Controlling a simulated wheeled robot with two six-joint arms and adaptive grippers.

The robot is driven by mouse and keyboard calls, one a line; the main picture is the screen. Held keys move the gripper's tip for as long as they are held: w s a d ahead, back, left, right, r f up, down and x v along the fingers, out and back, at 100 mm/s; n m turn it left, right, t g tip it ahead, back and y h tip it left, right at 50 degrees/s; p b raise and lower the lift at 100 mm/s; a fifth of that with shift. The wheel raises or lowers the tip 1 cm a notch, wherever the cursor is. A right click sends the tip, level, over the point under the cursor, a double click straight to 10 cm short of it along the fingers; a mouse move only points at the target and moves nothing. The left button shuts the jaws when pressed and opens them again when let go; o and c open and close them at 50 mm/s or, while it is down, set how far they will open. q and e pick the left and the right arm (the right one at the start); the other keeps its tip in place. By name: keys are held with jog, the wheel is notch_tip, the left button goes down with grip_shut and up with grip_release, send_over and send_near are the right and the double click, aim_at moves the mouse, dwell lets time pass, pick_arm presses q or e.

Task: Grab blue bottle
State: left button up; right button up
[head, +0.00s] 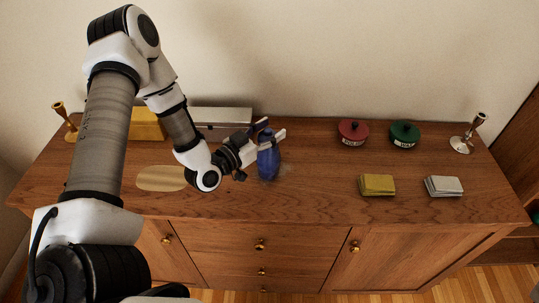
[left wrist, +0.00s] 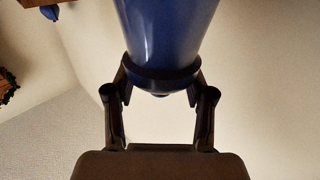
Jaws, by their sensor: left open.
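The blue bottle (head: 268,163) stands upright on the wooden sideboard, near the middle. My left gripper (head: 272,131) comes in from the left at the height of the bottle's upper part, with its fingers on either side of it. In the left wrist view, the blue bottle (left wrist: 165,35) fills the top middle, with a dark band at its lower end in the picture. The left gripper's fingers (left wrist: 160,88) are spread to both sides of that band. I cannot tell whether either finger touches it. My right gripper is not in view.
A red lidded pot (head: 353,132) and a green lidded pot (head: 404,134) stand at the back right. A yellow stack (head: 377,185) and a white stack (head: 443,186) lie in front of them. The front middle of the sideboard is clear.

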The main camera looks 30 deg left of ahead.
pick_arm(q)
jog(key=shift+s+r, duration=0.15)
jog(key=shift+s, duration=0.05)
jog(key=shift+s+a, duration=0.1)
jog(key=shift+s, duration=0.05)
jog(key=shift+c, duration=1.4)
jog(key=c, duration=0.6)
grip_shut()
